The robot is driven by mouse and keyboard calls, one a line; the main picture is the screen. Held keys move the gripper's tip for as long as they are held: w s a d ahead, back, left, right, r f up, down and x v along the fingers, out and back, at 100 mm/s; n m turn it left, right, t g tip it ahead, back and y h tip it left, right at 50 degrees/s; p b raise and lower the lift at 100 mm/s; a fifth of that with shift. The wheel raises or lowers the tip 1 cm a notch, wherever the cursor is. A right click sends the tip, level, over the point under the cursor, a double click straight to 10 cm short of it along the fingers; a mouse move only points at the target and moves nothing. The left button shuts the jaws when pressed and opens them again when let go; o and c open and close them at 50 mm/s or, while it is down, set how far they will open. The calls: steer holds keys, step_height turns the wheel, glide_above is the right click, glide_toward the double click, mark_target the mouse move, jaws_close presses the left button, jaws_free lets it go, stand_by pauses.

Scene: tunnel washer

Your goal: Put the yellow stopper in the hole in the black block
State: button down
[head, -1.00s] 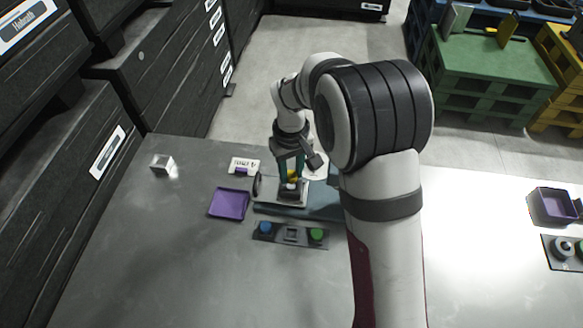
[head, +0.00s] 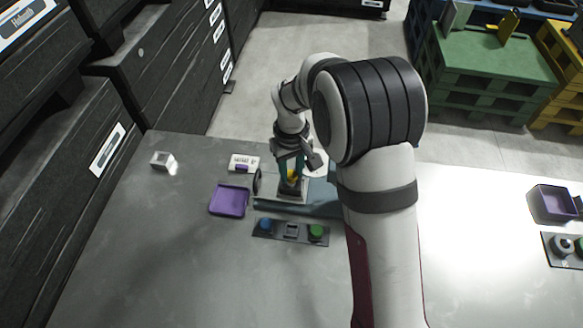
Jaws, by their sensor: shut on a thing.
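The yellow stopper (head: 293,175) shows as a small yellow patch between the teal fingers of my gripper (head: 291,174), which is shut on it. The black block (head: 289,190) is right below the fingertips, on a light base plate (head: 292,197). The hole in the block is hidden by the gripper and the stopper. I cannot tell whether the stopper is above the hole or partly in it.
A purple tray (head: 229,201) lies to the left of the block. A panel with blue and green buttons (head: 291,230) lies in front. A small clear cube (head: 163,161) and a white device (head: 244,163) stand farther left.

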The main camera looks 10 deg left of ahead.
steer(key=shift+f, duration=0.1)
steer(key=shift+f, duration=0.3)
steer(key=shift+f, duration=0.15)
stand_by(0.4)
steer(key=shift+c, duration=2.4)
jaws_free()
steer(key=shift+o, duration=0.2)
steer(key=o, duration=0.4)
steer(key=shift+c, duration=0.2)
